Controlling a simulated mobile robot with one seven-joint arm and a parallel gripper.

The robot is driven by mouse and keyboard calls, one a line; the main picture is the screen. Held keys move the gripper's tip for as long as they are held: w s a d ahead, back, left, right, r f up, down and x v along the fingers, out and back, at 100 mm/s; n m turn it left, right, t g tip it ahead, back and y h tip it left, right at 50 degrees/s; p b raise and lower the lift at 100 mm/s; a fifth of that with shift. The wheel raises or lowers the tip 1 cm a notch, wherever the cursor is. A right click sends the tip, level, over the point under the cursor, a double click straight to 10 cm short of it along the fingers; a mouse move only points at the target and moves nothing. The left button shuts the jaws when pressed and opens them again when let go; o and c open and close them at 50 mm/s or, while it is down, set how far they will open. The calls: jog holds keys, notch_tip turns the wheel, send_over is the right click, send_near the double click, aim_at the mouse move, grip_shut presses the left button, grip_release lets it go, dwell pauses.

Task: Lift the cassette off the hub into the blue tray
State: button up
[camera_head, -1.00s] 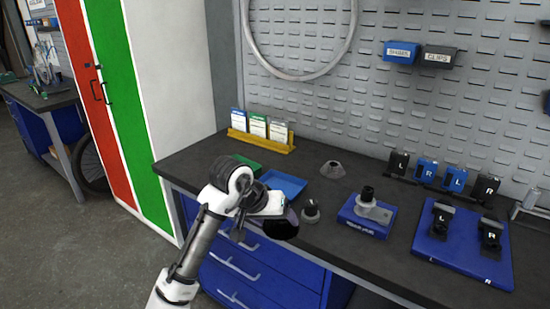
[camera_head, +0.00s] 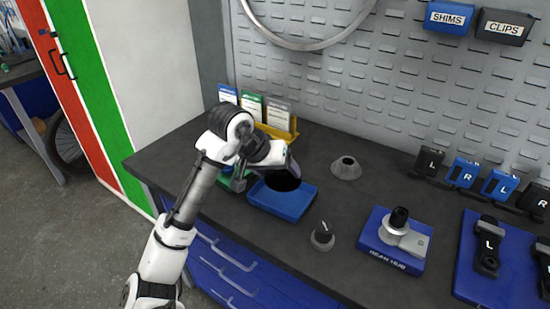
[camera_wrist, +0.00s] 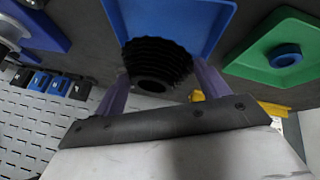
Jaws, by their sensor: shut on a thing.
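The cassette (camera_wrist: 155,62) is a black stack of ribbed rings, held between the two purple fingers of my gripper (camera_wrist: 160,76). In the head view the cassette (camera_head: 283,181) shows as a dark disc above the blue tray (camera_head: 282,207). The blue tray (camera_wrist: 198,18) lies behind the cassette in the wrist view; the visible part of its floor is bare. Whether the cassette touches the tray I cannot tell. The hub stand (camera_head: 393,247), a blue block marked REAR HUB, carries a silver disc with a black post and has no cassette on it.
A green tray (camera_wrist: 262,66) with a blue ring (camera_wrist: 286,56) sits beside the blue tray. A grey cone (camera_head: 346,169) and a black-topped grey piece (camera_head: 322,236) stand to the right. A yellow card holder (camera_head: 281,133) is behind. Bare bench lies between them.

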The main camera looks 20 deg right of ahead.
jog(key=shift+f+b, duration=0.45)
jog(key=shift+b, duration=0.1)
notch_tip(320, 180, down, 3)
jog(key=b, duration=0.3)
jog(key=shift+f, duration=0.15)
jog(key=shift+f+b, duration=0.4)
jog(key=shift+f, duration=0.3)
jog(key=shift+s+a+p, duration=0.1)
jog(key=shift+p, duration=0.2)
jog(key=shift+f, duration=0.2)
dwell(0.5)
jog(key=o, duration=1.6)
jog(key=shift+f, duration=0.1)
